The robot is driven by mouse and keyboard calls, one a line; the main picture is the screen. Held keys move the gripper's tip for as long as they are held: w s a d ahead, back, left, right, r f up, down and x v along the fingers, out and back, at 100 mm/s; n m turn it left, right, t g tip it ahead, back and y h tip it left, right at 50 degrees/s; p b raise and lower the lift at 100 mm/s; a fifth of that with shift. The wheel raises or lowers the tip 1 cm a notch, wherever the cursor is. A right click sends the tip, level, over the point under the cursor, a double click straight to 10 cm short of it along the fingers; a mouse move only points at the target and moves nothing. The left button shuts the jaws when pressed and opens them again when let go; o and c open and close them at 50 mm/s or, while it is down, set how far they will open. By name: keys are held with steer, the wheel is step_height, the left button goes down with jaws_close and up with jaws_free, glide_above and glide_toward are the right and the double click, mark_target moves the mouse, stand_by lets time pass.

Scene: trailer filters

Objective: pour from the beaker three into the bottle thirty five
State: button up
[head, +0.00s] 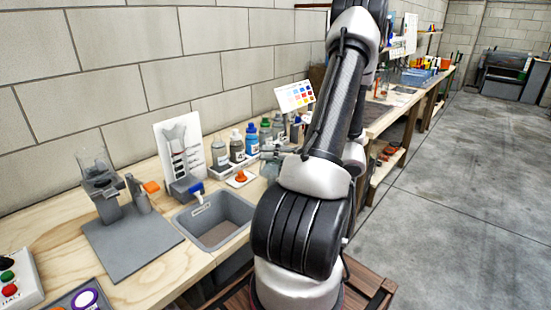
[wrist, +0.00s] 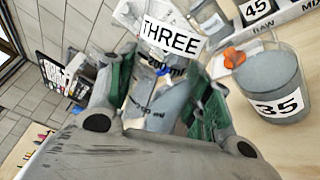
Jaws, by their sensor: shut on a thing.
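In the wrist view, my gripper (wrist: 163,95) is shut on a clear beaker (wrist: 160,75) with a label reading THREE and "ml" markings. A finger lies on each side of it. The beaker's base and contents are hard to make out. A wide clear bottle (wrist: 272,72) labelled 35 stands to the right, apart from the beaker, with greyish contents or a grey look. An orange cap-like piece (wrist: 233,58) shows at its left edge.
A row of bottles (head: 237,146) stands along the wall behind a small orange piece (head: 241,176). A sink (head: 214,220) is set in the wooden bench (head: 150,227). A grey stand (head: 103,195) is at the left. In the wrist view a bottle labelled 45 (wrist: 256,10) stands behind.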

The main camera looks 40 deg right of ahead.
steer(key=shift+r+m, duration=0.5)
steer(key=shift+m, duration=0.2)
stand_by(1.6)
steer(key=shift+w+d+r+m+p, duration=0.2)
steer(key=shift+r+m+p, duration=0.2)
steer(key=shift+m, duration=0.2)
steer(key=shift+w+d+r+m+p, duration=0.1)
steer(key=shift+d+r+m+p, duration=0.2)
steer(key=shift+m, duration=0.3)
stand_by(2.2)
